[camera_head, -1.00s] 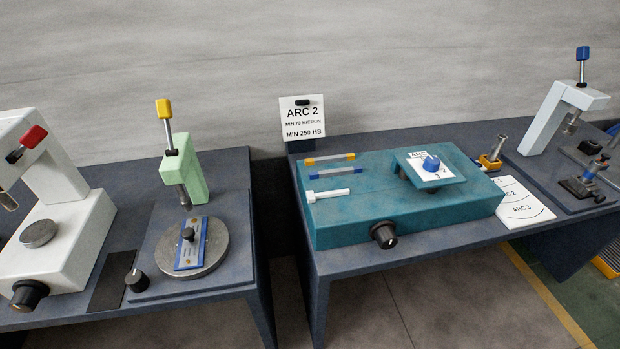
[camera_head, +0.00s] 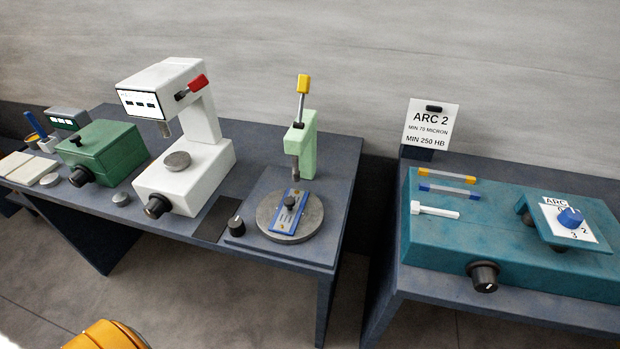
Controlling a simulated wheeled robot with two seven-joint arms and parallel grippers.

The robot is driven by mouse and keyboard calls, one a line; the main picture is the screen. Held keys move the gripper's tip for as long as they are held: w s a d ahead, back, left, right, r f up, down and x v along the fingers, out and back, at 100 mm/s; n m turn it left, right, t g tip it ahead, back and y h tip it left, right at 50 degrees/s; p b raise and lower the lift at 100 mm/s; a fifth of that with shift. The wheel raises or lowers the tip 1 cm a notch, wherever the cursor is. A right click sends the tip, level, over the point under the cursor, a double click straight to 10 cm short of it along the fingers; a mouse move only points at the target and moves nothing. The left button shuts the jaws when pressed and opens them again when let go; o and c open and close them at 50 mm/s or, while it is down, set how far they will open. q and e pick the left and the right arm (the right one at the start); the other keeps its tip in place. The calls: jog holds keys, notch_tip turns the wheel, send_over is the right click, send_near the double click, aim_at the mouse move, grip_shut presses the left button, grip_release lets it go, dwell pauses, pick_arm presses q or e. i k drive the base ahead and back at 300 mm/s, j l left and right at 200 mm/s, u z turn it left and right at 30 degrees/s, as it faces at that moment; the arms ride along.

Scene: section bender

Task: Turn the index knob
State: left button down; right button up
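No knob carries a readable "index" label. A black knob (camera_head: 236,226) with a white mark stands at the front left of a round grey turntable (camera_head: 268,224) on the left table. A blue plate (camera_head: 288,212) with a small dark knob lies on the turntable, under a light green press (camera_head: 303,145) with a yellow-tipped lever. On the right, a teal box (camera_head: 440,235) has a black front knob (camera_head: 484,276) with a white mark. A blue knob (camera_head: 570,218) sits on its numbered ARC dial (camera_head: 590,234). Neither gripper is in view.
A white tester (camera_head: 186,182) with a red lever and a green box (camera_head: 104,150) stand on the left table. A sign (camera_head: 431,125) reads ARC 2, MIN 70 MICRON, MIN 250 HB. A gap separates the tables. An orange rounded part shows at the bottom left.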

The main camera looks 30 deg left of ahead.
aim_at(236, 226)
jog(key=u, duration=1.55)
